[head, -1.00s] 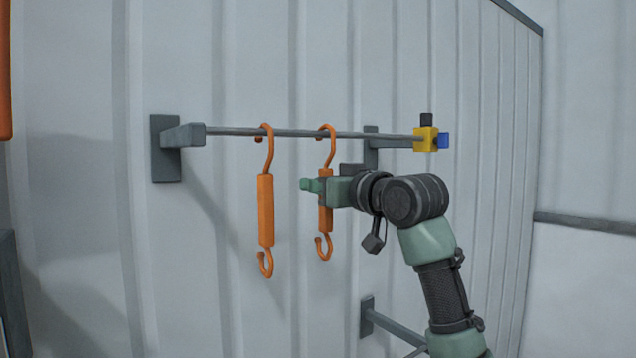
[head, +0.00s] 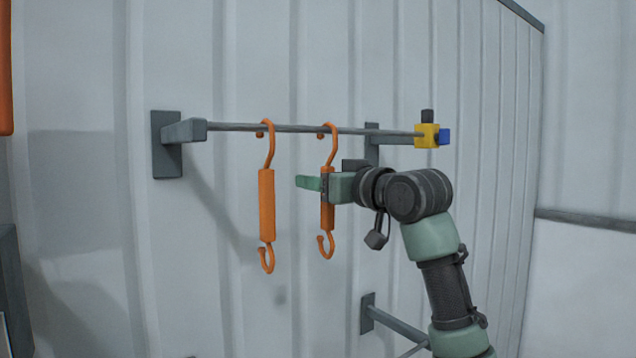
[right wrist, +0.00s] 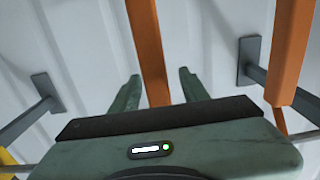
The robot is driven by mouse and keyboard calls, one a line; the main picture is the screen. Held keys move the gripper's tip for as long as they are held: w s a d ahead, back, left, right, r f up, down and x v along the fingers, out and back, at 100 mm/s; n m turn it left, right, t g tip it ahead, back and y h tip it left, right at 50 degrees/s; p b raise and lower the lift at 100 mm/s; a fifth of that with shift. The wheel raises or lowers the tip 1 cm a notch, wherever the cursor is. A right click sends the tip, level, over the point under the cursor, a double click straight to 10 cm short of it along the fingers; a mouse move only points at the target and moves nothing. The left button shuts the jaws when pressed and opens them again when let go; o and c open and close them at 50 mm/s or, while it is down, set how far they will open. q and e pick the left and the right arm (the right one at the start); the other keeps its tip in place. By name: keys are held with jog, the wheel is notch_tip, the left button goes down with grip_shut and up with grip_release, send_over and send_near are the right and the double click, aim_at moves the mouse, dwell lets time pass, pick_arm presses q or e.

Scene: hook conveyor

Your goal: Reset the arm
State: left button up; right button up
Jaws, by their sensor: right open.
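My right gripper (head: 312,184) reaches in from the right to the right-hand orange hook (head: 328,212), which hangs upright from the rod. In the right wrist view, my right gripper (right wrist: 160,88) is open, with one finger on each side of the orange hook shaft (right wrist: 149,50) and visible gaps to it. The left-hand orange hook (head: 267,205) hangs free on the same rod, left of the fingertips; an orange hook also shows at the right of the wrist view (right wrist: 290,55). My left gripper is not in view.
The grey rod (head: 235,127) runs between a left wall bracket (head: 167,145) and a yellow block (head: 427,136) with blue and black parts. A lower bracket (head: 385,320) is under my right arm. The ribbed wall is close behind. An orange object (head: 5,70) is at the far left edge.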

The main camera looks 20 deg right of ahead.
jog(key=b+v, duration=0.4)
jog(key=v, duration=0.3)
notch_tip(320, 180, down, 39)
jog(key=s+a+m+g+h, duration=0.1)
jog(key=s+a+g+h, duration=0.15)
jog(key=g, duration=0.25)
jog(key=s+f+g+h, duration=0.1)
jog(key=s+f+g, duration=0.1)
jog(key=s+f, duration=0.65)
jog(key=s+f+g+h, duration=0.1)
jog(key=s+f+g, duration=0.1)
jog(key=s+f, duration=0.65)
jog(key=s+d+f+m+g+h, duration=0.1)
jog(key=s+f+g, duration=0.1)
jog(key=s+f, duration=0.55)
jog(key=s+d+f+g, duration=0.15)
jog(key=s+f, duration=0.25)
jog(key=s, duration=0.6)
notch_tip(320, 180, down, 31)
jog(key=s+g+b, duration=0.2)
jog(key=b, duration=0.2)
jog(key=s+d+f+g+b, duration=0.1)
jog(key=s+f+b, duration=0.3)
jog(key=s+f, duration=1.3)
notch_tip(320, 180, down, 3)
jog(key=shift+s+d+f+h, duration=0.15)
jog(key=shift+d+h, duration=0.2)
jog(key=shift+d, duration=0.2)
